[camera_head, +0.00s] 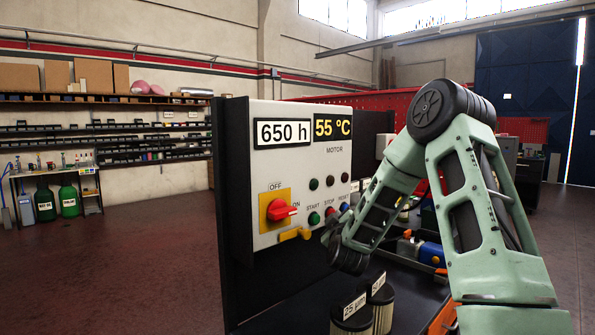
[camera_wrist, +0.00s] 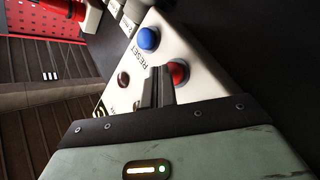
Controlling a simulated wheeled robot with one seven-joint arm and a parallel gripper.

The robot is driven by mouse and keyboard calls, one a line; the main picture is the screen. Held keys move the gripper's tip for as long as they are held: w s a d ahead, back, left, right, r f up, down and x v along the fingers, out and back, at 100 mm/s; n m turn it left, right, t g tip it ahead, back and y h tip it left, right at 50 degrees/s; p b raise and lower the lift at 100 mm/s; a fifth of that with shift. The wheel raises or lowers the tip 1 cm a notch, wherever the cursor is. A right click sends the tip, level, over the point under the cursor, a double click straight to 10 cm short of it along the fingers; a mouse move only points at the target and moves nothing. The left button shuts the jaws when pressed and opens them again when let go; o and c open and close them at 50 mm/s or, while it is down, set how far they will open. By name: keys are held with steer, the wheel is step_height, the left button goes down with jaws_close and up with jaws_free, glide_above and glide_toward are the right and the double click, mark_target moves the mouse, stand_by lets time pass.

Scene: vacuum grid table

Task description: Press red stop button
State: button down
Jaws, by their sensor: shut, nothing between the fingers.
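The red stop button (camera_head: 329,211) sits on the grey control panel (camera_head: 285,165), under the STOP label and between the green start button (camera_head: 314,218) and the blue reset button (camera_head: 344,207). In the wrist view the red stop button (camera_wrist: 178,73) shows just right of the fingertips of my gripper (camera_wrist: 159,72), and the blue reset button (camera_wrist: 148,39) is above them. My gripper is shut and empty, with its fingers pointing at the panel. The fingers partly overlap the red button's edge in the picture. I cannot tell whether they touch it.
A red rotary switch (camera_head: 281,210) on a yellow plate and a yellow handle (camera_head: 294,234) are on the panel's lower left. Dark indicator lamps (camera_head: 314,184) are above the buttons. Labelled filter cylinders (camera_head: 351,314) stand on the dark table below my arm.

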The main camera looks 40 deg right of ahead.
steer(key=shift+s, duration=0.1)
steer(key=s+b, duration=0.1)
steer(key=s, duration=0.5)
steer(key=shift+d, duration=0.25)
stand_by(0.9)
